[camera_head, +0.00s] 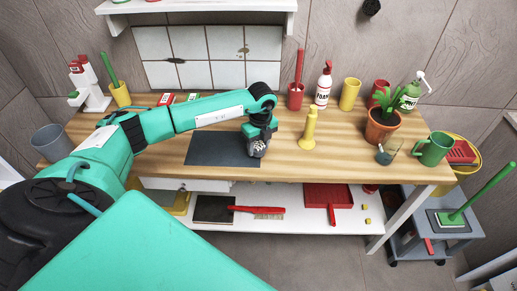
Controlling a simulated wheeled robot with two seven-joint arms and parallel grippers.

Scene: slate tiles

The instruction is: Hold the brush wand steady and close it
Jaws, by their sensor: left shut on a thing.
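My left gripper (257,148) is low over the right part of a dark mat (215,150) on the wooden worktop. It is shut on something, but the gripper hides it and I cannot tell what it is. A yellow upright thing (308,130) with a wide base and a narrow top stands on the worktop, right of the gripper and apart from it. I cannot tell whether this is the brush wand or whether it is open. My right gripper is not in view.
On the worktop (345,158) stand a red holder with a brush (296,92), a foam bottle (323,85), a yellow cup (349,94), a potted plant (382,125), a glass (386,152) and a green mug (433,149). The wood around the yellow thing is clear.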

